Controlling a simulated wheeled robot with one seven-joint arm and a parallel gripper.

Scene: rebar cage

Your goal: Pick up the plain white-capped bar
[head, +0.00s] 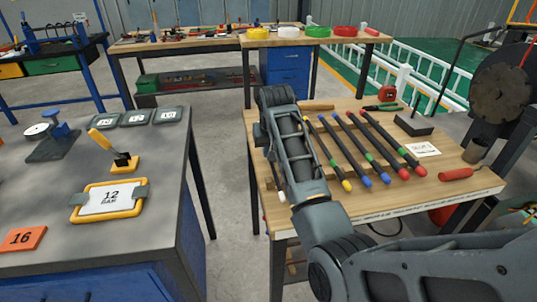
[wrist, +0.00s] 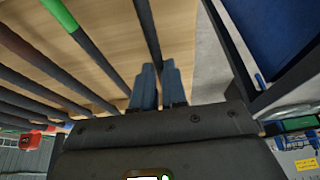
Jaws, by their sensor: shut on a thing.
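The white-capped bar shows in the head view mainly as its pale end cap (head: 282,196), just left of my arm near the table's left edge. My arm hides most of this bar. In the wrist view my gripper (wrist: 157,75) is shut on a plain dark bar (wrist: 147,28), which runs between the fingertips and away to the top. I take it to be the white-capped bar, though its cap is out of the wrist view. My gripper is hidden behind my arm in the head view. I cannot tell whether the bar is clear of its support.
Several dark bars with yellow, blue and red caps (head: 404,174) lie side by side to the right on the wooden table (head: 452,191). In the wrist view a green-banded bar (wrist: 60,14) lies to the left. A grey bench (head: 165,200) stands left across a floor gap.

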